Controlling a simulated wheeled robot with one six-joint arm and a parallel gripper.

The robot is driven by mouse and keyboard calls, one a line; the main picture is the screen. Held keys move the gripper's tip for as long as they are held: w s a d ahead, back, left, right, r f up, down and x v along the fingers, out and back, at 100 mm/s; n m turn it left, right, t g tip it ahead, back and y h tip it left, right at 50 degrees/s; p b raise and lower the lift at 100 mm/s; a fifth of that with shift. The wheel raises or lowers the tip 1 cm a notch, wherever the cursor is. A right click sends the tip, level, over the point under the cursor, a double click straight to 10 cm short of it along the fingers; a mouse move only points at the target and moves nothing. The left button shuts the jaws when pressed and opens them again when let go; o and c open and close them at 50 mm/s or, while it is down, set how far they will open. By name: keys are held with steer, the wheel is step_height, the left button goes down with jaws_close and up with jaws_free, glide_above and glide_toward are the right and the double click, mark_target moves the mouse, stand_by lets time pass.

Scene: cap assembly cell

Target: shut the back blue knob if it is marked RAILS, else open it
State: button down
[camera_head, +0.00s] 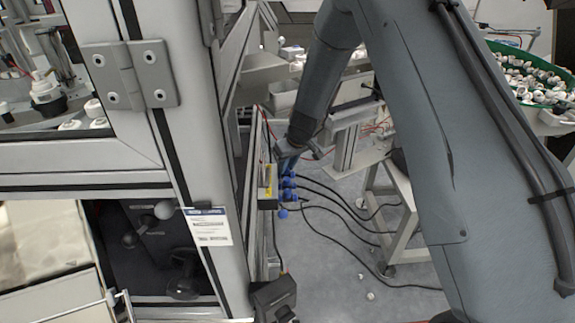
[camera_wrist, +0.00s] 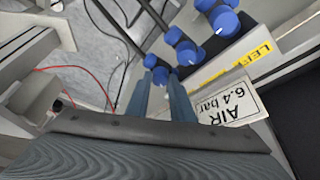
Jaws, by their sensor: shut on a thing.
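A row of blue knobs sits on the machine's side, with the group (camera_head: 288,184) below my gripper in the head view. In the wrist view, the back blue knob (camera_wrist: 160,74) is between my fingertips. My gripper (camera_wrist: 161,83) is shut on it, and the fingers hide part of it. In the head view my gripper (camera_head: 287,160) reaches the top end of the row. A yellow label strip (camera_wrist: 230,66) runs beside the knobs. Its lettering is partly hidden, and I cannot read the mark for the held knob.
Other blue knobs (camera_wrist: 187,52) stand close beside the held one. A white AIR 6.4 bar plate (camera_wrist: 228,103) is near my fingers. Black hoses (camera_head: 340,203) run from the knobs across the floor. A frame post (camera_head: 205,130) stands at the left, a green bowl (camera_head: 530,75) at the right.

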stand_by(0.3)
steer(key=c, duration=1.5)
jaws_free()
steer(key=shift+d, duration=0.1)
steer(key=shift+c, duration=0.2)
steer(key=shift+a, duration=0.3)
